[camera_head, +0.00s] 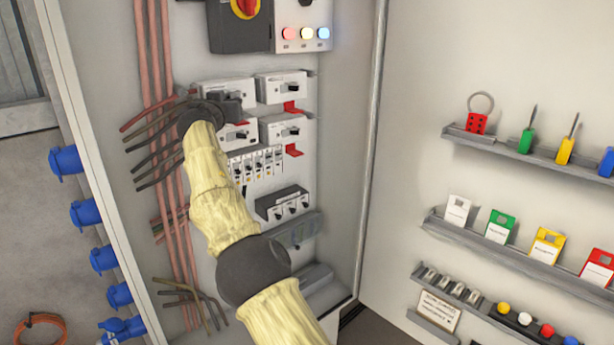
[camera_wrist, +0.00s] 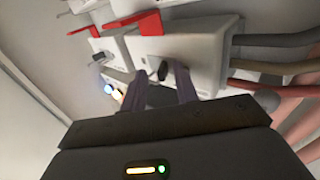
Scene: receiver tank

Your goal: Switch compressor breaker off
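A white breaker (camera_head: 226,88) with a dark toggle sits at the upper left of a two-by-two group on the cabinet's back panel. My gripper (camera_head: 232,103) is in front of it and hides part of it. In the wrist view, a white breaker (camera_wrist: 205,55) faces my gripper (camera_wrist: 160,86). Its small black toggle (camera_wrist: 162,71) shows between my two spread fingers. I cannot tell whether the fingers touch it. No label is readable, so I cannot tell which breaker is the compressor's.
Other breakers stand close by at upper right (camera_head: 281,87), lower right (camera_head: 286,130) and lower left (camera_head: 240,134). Red tabs (camera_head: 293,150) stick out below some of them. Thick dark cables (camera_head: 155,150) lie to the left. The door at right holds shelves of padlocks and tags (camera_head: 500,240).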

